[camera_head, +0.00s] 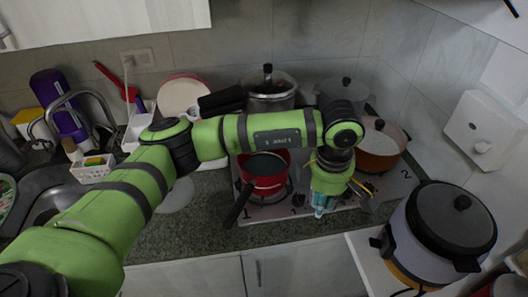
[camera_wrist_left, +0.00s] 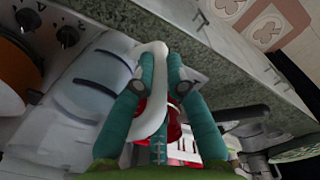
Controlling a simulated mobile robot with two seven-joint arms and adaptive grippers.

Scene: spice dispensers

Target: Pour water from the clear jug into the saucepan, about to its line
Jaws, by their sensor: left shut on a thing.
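The red saucepan (camera_head: 267,183) stands on the stove with its dark handle pointing to the front left. Its inside looks dark, and I cannot make out its line or any water. My left gripper (camera_head: 321,209) is just to the right of the saucepan, pointing down. In the left wrist view its teal fingers (camera_wrist_left: 165,75) are shut on the white handle (camera_wrist_left: 152,88) of the clear jug (camera_wrist_left: 85,82). The jug's pale, see-through body is beside the fingers. Its water level cannot be told. In the head view my arm and gripper largely hide the jug. The right gripper is not in view.
An orange-brown pan (camera_head: 377,163) stands to the right of my gripper, and a lidded pot (camera_head: 270,99) stands behind my arm. A large dark-lidded cooker (camera_head: 452,217) is at the right front. The sink is at the left. The front counter strip (camera_head: 200,235) is clear.

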